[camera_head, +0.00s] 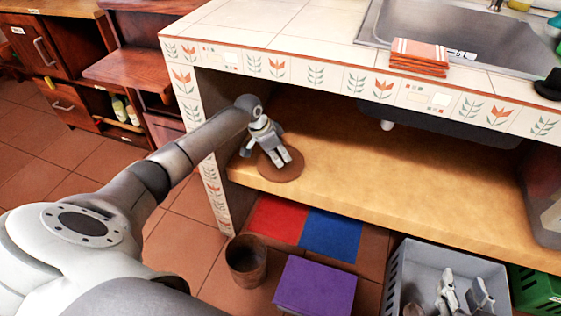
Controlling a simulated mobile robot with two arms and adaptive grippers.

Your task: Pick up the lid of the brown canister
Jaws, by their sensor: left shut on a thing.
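The brown canister (246,268) stands upright on the tiled floor in front of the low wooden shelf, its top uncovered. Its round brown lid (286,175) is at the shelf's front left edge. My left gripper (283,161) reaches in from the left and is shut on the lid, partly covering it. I cannot tell whether the lid touches the shelf. My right gripper (465,293) shows at the lower right, over the grey crate, with its fingers apart and nothing between them.
The wooden shelf (400,170) lies under a tiled counter (290,30) with a sink and a folded orange cloth (419,56). A purple box (316,286), red and blue squares, a grey crate (414,262) and a green crate (537,290) are below.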

